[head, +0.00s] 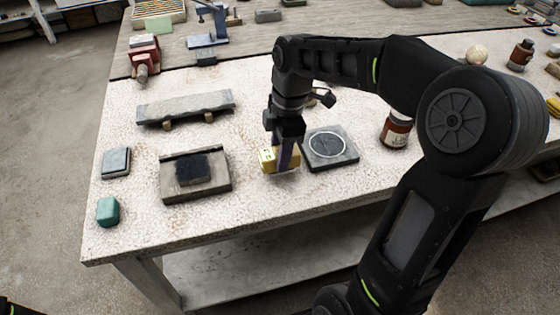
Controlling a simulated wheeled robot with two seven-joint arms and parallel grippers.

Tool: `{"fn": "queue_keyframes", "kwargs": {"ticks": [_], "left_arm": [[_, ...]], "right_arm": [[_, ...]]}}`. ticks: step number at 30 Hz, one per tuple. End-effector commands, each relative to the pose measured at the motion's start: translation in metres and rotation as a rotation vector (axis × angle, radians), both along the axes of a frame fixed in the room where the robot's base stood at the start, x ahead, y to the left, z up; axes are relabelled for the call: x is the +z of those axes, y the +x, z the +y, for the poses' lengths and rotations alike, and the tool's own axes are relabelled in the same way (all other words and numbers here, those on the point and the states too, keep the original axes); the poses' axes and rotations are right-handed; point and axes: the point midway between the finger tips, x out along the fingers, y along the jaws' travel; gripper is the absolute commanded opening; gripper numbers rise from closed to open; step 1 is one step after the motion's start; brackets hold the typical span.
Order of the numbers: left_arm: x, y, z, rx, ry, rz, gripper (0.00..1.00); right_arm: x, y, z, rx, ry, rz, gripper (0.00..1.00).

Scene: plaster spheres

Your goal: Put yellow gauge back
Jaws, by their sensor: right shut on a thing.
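The yellow gauge (267,160) is a small yellow block with dark markings on its face. My right gripper (283,160) points down and is shut on it, hiding its middle. It is just left of a dark square plate (345,158) with a white ring on top. I cannot tell whether the gauge touches the table. A wooden tray (222,190) with a dark pad on it lies to the left of the gauge. My left gripper is not in view.
On the white speckled table (240,220) lie a grey slab (186,106) on two supports, a grey block (116,162) and a teal block (108,211). A brown jar (396,130) stands right of the plate. The table's front strip is clear.

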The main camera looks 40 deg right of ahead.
Motion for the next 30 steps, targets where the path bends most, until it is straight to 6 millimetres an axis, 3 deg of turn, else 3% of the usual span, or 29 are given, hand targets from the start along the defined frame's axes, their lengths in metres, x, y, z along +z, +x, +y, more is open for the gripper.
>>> {"fn": "queue_keyframes", "kwargs": {"ticks": [6, 18, 19, 27, 30], "left_arm": [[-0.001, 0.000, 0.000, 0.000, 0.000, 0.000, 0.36], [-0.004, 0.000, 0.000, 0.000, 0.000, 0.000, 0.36], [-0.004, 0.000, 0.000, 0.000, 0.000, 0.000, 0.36], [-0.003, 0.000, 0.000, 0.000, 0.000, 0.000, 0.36], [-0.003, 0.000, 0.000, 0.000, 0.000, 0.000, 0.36]], "right_arm": [[-0.029, -0.001, 0.000, -0.001, 0.000, 0.003, 0.02], [-0.034, 0.000, 0.000, 0.000, 0.000, 0.001, 0.02], [-0.035, -0.001, 0.000, 0.000, 0.001, 0.002, 0.41], [-0.034, -0.001, 0.000, 0.000, 0.001, 0.002, 0.62], [-0.034, -0.001, 0.000, 0.000, 0.001, 0.002, 0.62]]}}
